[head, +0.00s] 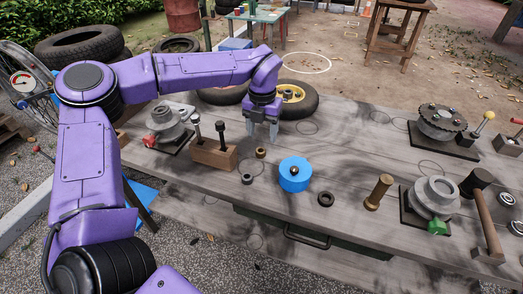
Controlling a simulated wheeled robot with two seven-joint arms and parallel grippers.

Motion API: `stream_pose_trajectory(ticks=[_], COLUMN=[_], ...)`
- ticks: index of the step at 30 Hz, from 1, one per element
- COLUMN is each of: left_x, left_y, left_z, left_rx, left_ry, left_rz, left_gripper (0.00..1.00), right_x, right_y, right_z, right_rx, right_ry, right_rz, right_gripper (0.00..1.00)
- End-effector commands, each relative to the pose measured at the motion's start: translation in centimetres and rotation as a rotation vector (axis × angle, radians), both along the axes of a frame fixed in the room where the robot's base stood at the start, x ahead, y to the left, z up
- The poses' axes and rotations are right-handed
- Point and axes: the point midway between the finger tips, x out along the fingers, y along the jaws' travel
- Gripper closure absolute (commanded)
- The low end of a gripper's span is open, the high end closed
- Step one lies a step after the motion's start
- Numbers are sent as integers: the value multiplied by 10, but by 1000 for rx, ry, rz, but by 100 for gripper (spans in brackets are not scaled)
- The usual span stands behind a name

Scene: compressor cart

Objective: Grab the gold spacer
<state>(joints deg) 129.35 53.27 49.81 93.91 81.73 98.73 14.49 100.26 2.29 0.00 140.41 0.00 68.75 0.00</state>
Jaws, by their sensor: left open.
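The gold spacer (261,152) is a small brownish-gold ring lying on the grey wooden table, right of the wooden block. My left gripper (262,138) points down just behind and above it in the picture. Its two grey fingers are apart, with nothing visible between them. The fingertips look close to the spacer but I see no contact; the exact height gap is hard to tell. My right gripper is not in view.
A wooden block (213,154) holding two dark-headed pins stands left of the spacer. A dark ring (247,179), a blue disc (294,175) and another dark ring (326,199) lie nearby.

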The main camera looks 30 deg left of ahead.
Motion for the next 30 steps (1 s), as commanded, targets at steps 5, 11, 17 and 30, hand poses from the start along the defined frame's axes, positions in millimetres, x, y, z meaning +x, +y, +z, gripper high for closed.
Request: stream_pose_trajectory(ticks=[5,11,17,30], left_x=[-4,-6,-6,-6], left_y=[2,4,5,5], left_z=[-25,-56,-59,-58], left_rx=[-1,0,0,0], left_ry=[5,2,0,0], left_rz=[1,3,5,5], left_gripper=[41,41,41,100], right_x=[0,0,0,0], right_y=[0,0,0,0], right_z=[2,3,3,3], right_rx=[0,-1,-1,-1], right_ry=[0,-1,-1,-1], right_rz=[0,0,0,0], right_gripper=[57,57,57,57])
